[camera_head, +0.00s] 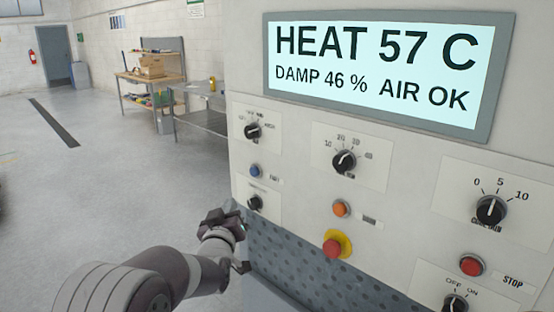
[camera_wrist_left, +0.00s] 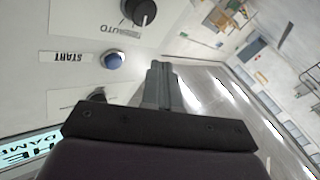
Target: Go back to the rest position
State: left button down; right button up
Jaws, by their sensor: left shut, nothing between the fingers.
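My left gripper (camera_head: 226,218) is in front of the lower left edge of the control panel (camera_head: 300,205), just left of the lower-left black knob (camera_head: 255,203). In the left wrist view its two fingers (camera_wrist_left: 161,84) are together with nothing between them. They point past the panel edge, and the blue START button (camera_wrist_left: 113,60) is left of the fingertips, apart from them. A black knob with an AUTO label (camera_wrist_left: 140,12) is above that button. The same blue button shows in the head view (camera_head: 256,170). My right gripper is not in view.
The display (camera_head: 380,75) reads HEAT 57 C, DAMP 46 %, AIR OK. A red button on a yellow ring (camera_head: 333,247) and a red STOP button (camera_head: 472,265) are on the panel. A metal table (camera_head: 202,121) and a workbench (camera_head: 150,78) stand behind.

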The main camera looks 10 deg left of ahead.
pick_arm(q)
jog(key=s+d+f+m+g+h, duration=0.1)
jog(key=s+f+m+g, duration=0.1)
jog(key=s+f+g, duration=0.35)
jog(key=s+f+m+g, duration=0.1)
jog(key=s+f+g, duration=0.2)
jog(key=f, duration=0.6)
jog(key=s+f+m+g, duration=0.1)
jog(key=s+g, duration=0.3)
jog(key=s, duration=0.8)
jog(key=s+f+m+g, duration=0.1)
jog(key=s+f+g, duration=0.3)
jog(key=s, duration=0.8)
jog(key=shift+s+a+f+g, duration=0.25)
jog(key=shift+s+a+g, duration=0.05)
jog(key=shift+a+g, duration=0.1)
